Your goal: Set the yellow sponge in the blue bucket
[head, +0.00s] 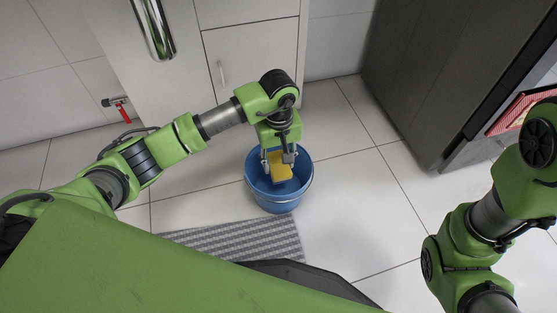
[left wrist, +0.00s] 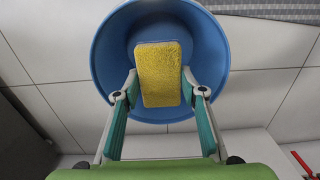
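The yellow sponge (head: 281,172) is between the fingers of my left gripper (head: 278,158), over the mouth of the blue bucket (head: 276,203). In the left wrist view the sponge (left wrist: 160,75) spans the gap between the fingertips of my left gripper (left wrist: 160,80), which meet its two sides. The bucket (left wrist: 106,52) surrounds the sponge in that view. I cannot tell how far the sponge is above the bucket's bottom. My right arm shows at the right of the head view, but its gripper is out of view.
The bucket stands upright on the light tiled floor. A grey striped mat (head: 240,237) lies in front of it. White cabinets (head: 248,62) are behind, and a dark grey cabinet (head: 425,75) stands at the right. A red-handled valve (head: 122,110) is on the left wall.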

